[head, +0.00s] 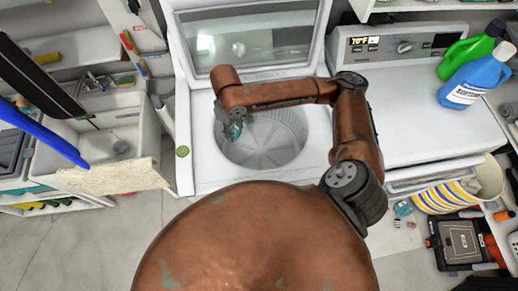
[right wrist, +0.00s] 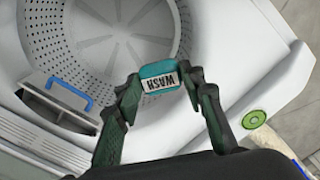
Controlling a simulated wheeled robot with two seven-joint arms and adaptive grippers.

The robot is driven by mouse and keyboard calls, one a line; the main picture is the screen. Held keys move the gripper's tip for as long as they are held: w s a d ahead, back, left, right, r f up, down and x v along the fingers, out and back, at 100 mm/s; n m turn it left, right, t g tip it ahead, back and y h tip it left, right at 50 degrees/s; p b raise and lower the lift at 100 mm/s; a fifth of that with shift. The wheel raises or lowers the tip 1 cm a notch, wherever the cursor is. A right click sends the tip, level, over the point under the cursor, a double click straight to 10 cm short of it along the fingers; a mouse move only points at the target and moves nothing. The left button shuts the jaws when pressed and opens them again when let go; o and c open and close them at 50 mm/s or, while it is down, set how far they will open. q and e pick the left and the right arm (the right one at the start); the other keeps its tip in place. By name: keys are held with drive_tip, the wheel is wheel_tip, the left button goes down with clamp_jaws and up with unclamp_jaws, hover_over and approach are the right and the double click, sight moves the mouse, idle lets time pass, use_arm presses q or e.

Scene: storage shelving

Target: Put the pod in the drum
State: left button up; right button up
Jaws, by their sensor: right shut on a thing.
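The pod (right wrist: 160,75) is a small teal and white block marked WASH. My right gripper (right wrist: 158,82) is shut on it, with one finger at each side. In the head view the pod (head: 236,131) shows small below my right gripper (head: 230,122), over the left part of the opening of the washer. The drum (head: 265,154) is a grey perforated tub, open at the top. In the right wrist view the drum (right wrist: 70,45) lies beyond the pod, toward the upper left. The pod appears over the near rim. My left gripper is not in view.
The raised washer lid (head: 262,45) stands behind the drum. A dryer (head: 420,110) is at the right, with a green jug (head: 468,52) and a blue jug (head: 474,82). A sink (head: 118,143) is at the left. A round green disc (head: 182,151) sits on the washer's left edge.

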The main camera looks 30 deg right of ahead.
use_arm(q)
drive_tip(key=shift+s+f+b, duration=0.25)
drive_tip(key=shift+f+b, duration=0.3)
use_arm(e)
drive_tip(key=w+d+f+n, duration=0.1)
drive_tip(key=w+f+n, duration=0.1)
drive_tip(key=f+n, duration=0.6)
drive_tip(key=w+d+f+n, duration=0.1)
drive_tip(key=w+f+n, duration=0.1)
drive_tip(key=f+n, duration=0.7)
drive_tip(key=w+d+f+n, duration=0.1)
drive_tip(key=w+f+n, duration=0.1)
drive_tip(key=f+n, duration=0.6)
drive_tip(key=shift+w+f+n, duration=0.15)
drive_tip(key=shift+f, duration=0.7)
drive_tip(key=shift+w+f+n, duration=0.1)
drive_tip(key=shift+f+n, duration=0.05)
drive_tip(key=shift+f, duration=0.7)
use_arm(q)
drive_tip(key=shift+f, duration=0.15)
use_arm(e)
drive_tip(key=shift+f, duration=0.55)
drive_tip(key=o, duration=0.9)
drive_tip(key=shift+o, duration=0.2)
